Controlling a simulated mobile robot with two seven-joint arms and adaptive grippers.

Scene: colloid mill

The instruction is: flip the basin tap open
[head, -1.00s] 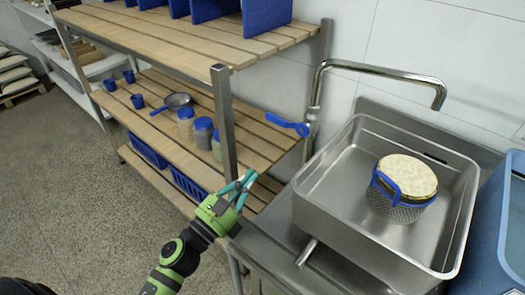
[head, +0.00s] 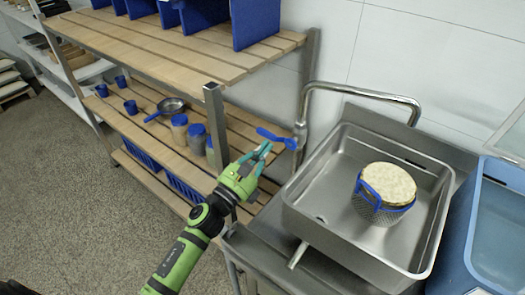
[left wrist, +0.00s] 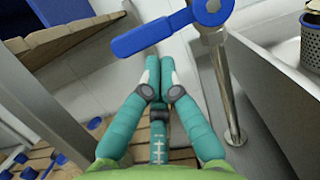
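The basin tap (head: 305,115) is a chrome pipe with a long spout reaching over the steel basin (head: 300,215). Its blue lever (head: 270,136) sticks out to the left from the pivot on the riser. In the left wrist view the lever (left wrist: 150,38) crosses the upper middle, left of the chrome riser. My left gripper (head: 265,150) is just below the lever in the head view. In the wrist view its teal fingertips (left wrist: 163,65) are together with nothing between them, just under the lever. Contact cannot be told. My right gripper is out of view.
A wooden-slat shelf (head: 170,60) with jars (head: 197,138) and a pan (head: 171,105) stands to the left, its metal post close to my left arm. A mesh basket (head: 375,210) with a pale round top sits in the basin. A blue bin (head: 495,220) is at right.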

